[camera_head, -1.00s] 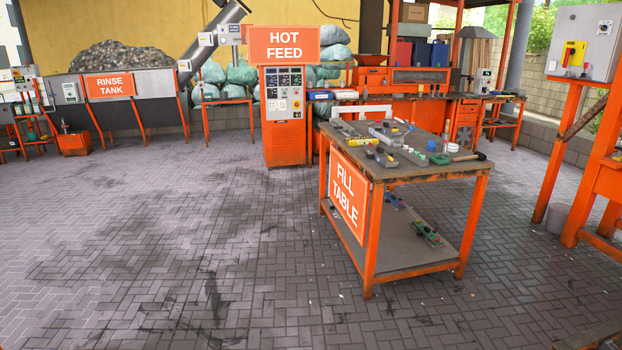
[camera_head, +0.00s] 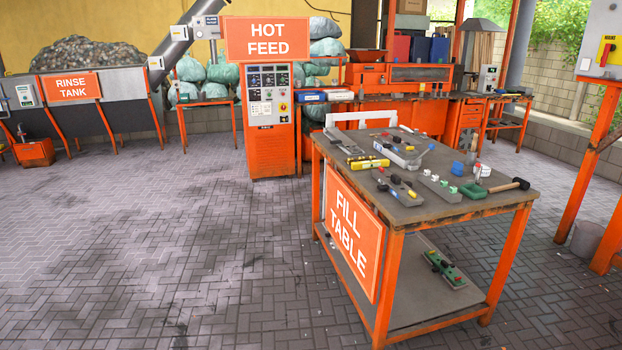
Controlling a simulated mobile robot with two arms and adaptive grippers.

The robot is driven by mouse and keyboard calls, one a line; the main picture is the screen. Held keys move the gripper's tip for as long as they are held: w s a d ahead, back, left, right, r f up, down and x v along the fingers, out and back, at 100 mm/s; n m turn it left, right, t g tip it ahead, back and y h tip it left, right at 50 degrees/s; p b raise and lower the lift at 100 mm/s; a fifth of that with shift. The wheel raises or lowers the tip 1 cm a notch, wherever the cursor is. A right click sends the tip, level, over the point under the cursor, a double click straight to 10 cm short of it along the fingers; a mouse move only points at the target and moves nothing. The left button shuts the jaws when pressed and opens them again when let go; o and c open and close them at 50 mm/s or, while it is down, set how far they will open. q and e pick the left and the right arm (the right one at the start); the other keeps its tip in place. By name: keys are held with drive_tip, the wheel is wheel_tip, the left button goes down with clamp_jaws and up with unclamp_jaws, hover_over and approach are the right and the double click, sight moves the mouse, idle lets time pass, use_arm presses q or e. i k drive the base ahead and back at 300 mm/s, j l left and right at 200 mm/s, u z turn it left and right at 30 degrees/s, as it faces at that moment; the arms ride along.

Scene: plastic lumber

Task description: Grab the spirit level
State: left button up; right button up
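A short yellow bar that looks like the spirit level (camera_head: 368,162) lies on top of the fill table (camera_head: 425,212), toward its left side. It is small in view, so its vials cannot be made out. Grey tools with dark or coloured grips lie around it. Neither of my grippers is in view.
The tabletop also holds a mallet (camera_head: 508,186), a green item (camera_head: 473,191) and a blue roll (camera_head: 457,168). A green-and-grey tool (camera_head: 445,268) lies on the lower shelf. The hot feed cabinet (camera_head: 268,120) stands behind. The paved floor (camera_head: 180,240) at left and in front is clear.

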sight(368, 165)
drive_tip(key=i+j+z, duration=0.1)
drive_tip(key=i+z, duration=0.2)
drive_tip(key=i, duration=0.2)
drive_tip(key=i+j+z, duration=0.25)
drive_tip(key=i, duration=0.2)
drive_tip(key=i+j, duration=0.25)
drive_tip(key=i, duration=0.15)
drive_tip(key=i+j+z, duration=0.1)
drive_tip(key=i+j, duration=0.2)
drive_tip(key=i, duration=0.15)
